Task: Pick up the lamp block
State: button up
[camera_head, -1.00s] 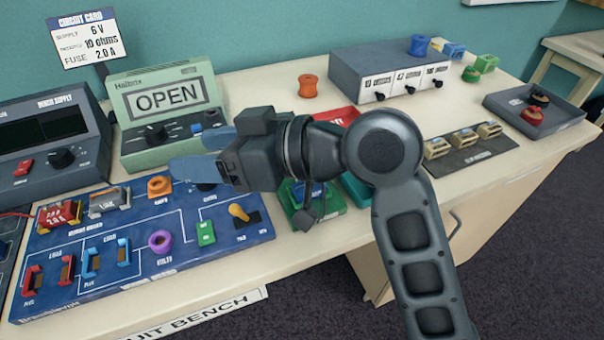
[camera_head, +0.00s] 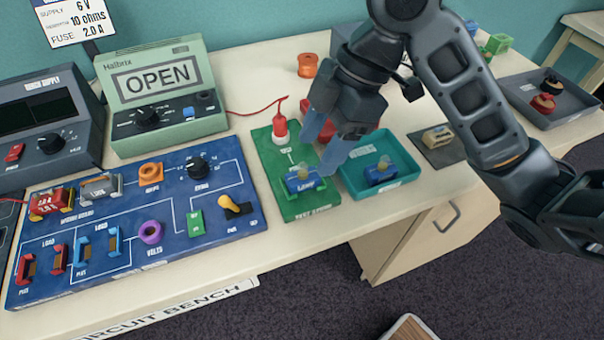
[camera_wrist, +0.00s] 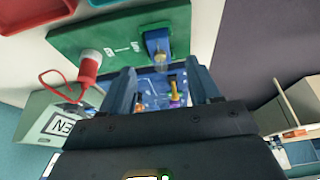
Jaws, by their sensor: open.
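A blue lamp block (camera_head: 303,182) with a small clear bulb sits on the green test board (camera_head: 277,206). It also shows in the wrist view (camera_wrist: 156,40), beyond the fingers. A similar blue block with a bulb (camera_head: 380,175) sits in the teal tray (camera_head: 405,189) to the right. My gripper (camera_head: 323,140) is open and empty, its blue fingers pointing down-left above the green board, near its block but apart from it. In the wrist view my gripper (camera_wrist: 162,82) has its fingers spread, with the blue circuit board visible between them. Small print on the blocks is unclear.
A red probe (camera_head: 280,129) with a wire stands at the board's back. The blue circuit board (camera_head: 90,262) with several parts lies left, the green OPEN meter (camera_head: 165,141) behind it. A grey tray (camera_head: 578,118) stands far right. Bare table lies between meter and green board.

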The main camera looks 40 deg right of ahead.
aim_at(306, 171)
jog(key=x, duration=0.6)
jog(key=shift+a+r, duration=0.1)
grip_shut()
dwell(0.5)
jog(key=shift+r, duration=0.1)
